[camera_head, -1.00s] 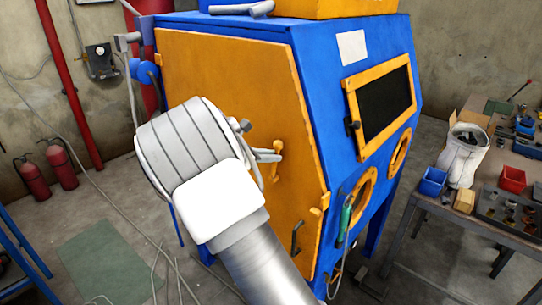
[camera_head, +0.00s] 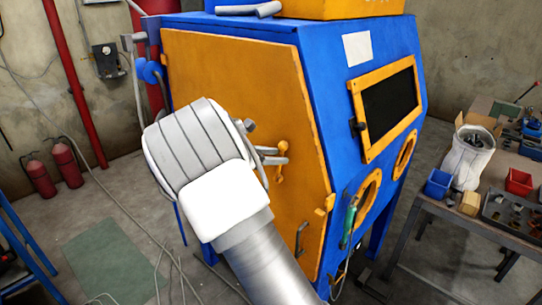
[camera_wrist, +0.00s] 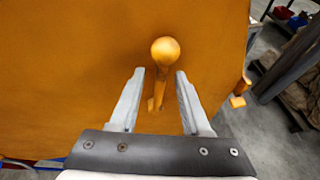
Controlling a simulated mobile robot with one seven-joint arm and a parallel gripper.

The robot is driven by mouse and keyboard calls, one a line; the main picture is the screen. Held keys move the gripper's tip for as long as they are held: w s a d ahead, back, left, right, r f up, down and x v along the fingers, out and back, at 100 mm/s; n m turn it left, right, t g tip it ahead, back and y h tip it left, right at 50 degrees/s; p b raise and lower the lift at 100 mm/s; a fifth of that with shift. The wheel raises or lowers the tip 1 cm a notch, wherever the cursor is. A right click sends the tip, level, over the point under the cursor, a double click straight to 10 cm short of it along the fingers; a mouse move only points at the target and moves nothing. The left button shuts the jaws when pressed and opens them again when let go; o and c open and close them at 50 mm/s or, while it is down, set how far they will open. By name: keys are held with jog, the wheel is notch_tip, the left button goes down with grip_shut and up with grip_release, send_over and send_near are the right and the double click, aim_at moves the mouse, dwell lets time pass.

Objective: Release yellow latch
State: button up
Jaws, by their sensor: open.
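The yellow latch (camera_head: 281,160) is a small handle with a round knob on the orange side door (camera_head: 225,85) of the blue cabinet. In the wrist view the latch (camera_wrist: 164,52) shows its ball knob upward, with its stem running down between my fingers. My gripper (camera_wrist: 157,72) is open, with one finger on each side of the stem and a visible gap to each. The knob sits just beyond the fingertips. In the head view my gripper (camera_head: 272,156) is beside the latch, its base hidden behind my wrist.
A dark door handle (camera_head: 300,238) and an orange catch (camera_head: 326,205) are lower on the door and its edge. A workbench (camera_head: 465,222) with bins stands right. Red extinguishers (camera_head: 66,160) stand left. Hoses and cables lie on the floor.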

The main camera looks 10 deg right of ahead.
jog(key=b+v, duration=0.3)
jog(key=v, duration=1.4)
jog(key=shift+a, duration=0.2)
jog(key=shift+r, duration=0.1)
jog(key=s+d+f+m+g+y+b, duration=0.1)
jog(key=s+d+m+g+y+b, duration=0.15)
jog(key=s+d+m+y, duration=0.6)
jog(key=s+d+f+m+t+y+b, duration=0.1)
jog(key=s+f+m, duration=0.1)
jog(key=s+m, duration=0.4)
jog(key=s+d+f+m+t+y, duration=0.1)
jog(key=s+m, duration=0.6)
jog(key=s, duration=1)
jog(key=shift+f+y+b, duration=0.4)
jog(key=shift+f+y, duration=0.25)
jog(key=shift+f, duration=0.1)
